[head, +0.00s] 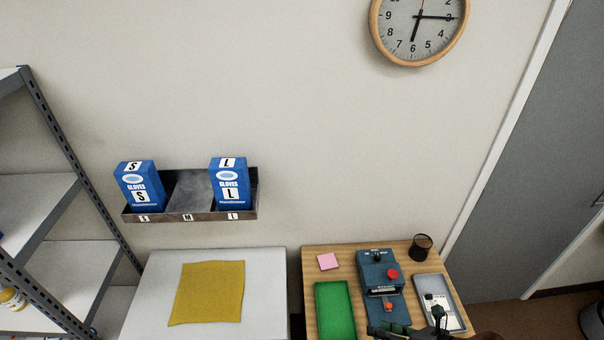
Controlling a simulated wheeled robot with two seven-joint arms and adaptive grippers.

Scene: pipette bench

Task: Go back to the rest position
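My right gripper (408,329) shows only in part at the bottom edge of the head view, over the front of the wooden table (312,262). Its dark parts lie in front of the blue-grey device and near the grey panel. Its fingers are too cut off and dark to tell whether they are open or shut, or whether they hold anything. My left gripper is not in view.
A blue-grey device (375,269), green tray (335,310), grey panel (449,290), pink note (328,261) and black cup (421,246) crowd the wooden table. A yellow cloth (207,292) lies on the white table (263,265). Shelving (45,190) stands left; a glove rack (190,216) hangs behind.

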